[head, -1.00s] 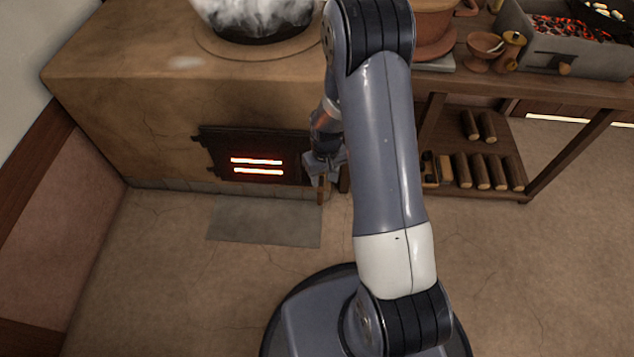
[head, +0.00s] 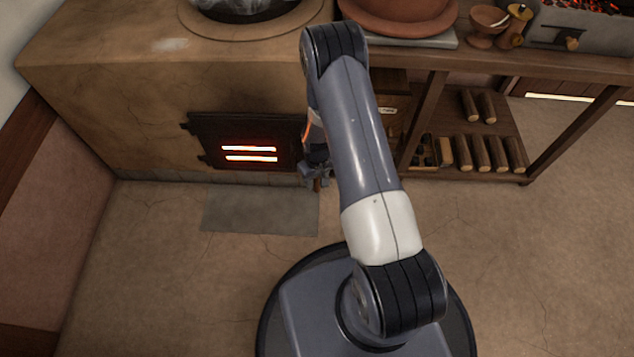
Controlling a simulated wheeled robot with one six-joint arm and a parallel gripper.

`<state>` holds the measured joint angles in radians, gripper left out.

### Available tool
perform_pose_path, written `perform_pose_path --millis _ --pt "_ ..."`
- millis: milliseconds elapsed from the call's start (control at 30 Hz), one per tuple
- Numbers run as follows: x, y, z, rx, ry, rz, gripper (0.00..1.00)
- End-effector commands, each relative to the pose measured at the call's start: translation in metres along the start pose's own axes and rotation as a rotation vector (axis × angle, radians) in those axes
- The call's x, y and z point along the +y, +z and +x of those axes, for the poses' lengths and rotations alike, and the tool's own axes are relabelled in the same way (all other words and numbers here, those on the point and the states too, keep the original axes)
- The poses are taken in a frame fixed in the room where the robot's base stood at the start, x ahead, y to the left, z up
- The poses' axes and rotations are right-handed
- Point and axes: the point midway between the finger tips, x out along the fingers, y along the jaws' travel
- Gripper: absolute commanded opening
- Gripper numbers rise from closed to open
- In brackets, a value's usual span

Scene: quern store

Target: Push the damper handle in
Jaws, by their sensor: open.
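A clay stove with a dark iron fire door (head: 220,143) stands at the back left, two glowing slots in the door. My gripper (head: 317,180) is low in front of the stove's right end, just right of the door, and is open. My arm covers much of it. A small brown wooden piece, perhaps the damper handle (head: 319,185), shows at the fingertips. I cannot tell whether the fingers touch it or how far it sticks out.
A grey slab (head: 260,209) lies on the floor before the fire door. A wooden bench with a lower shelf (head: 480,178) of logs stands right of the stove, with a large clay pot (head: 400,15) above. A black pan (head: 245,8) sits on the stove. The floor at right is clear.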

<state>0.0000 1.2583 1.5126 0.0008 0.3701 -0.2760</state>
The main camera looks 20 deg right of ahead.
Motion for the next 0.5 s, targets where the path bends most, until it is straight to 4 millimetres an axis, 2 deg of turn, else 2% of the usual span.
perform_pose_path --millis 133,433,500 --pt "-0.0001 0.0003 0.0113 -0.001 0.000 0.000 0.43" --pt "-0.0001 0.0003 0.0122 -0.001 0.000 0.000 0.43" --pt "-0.0001 0.0003 0.0122 -0.001 0.000 0.000 0.38"
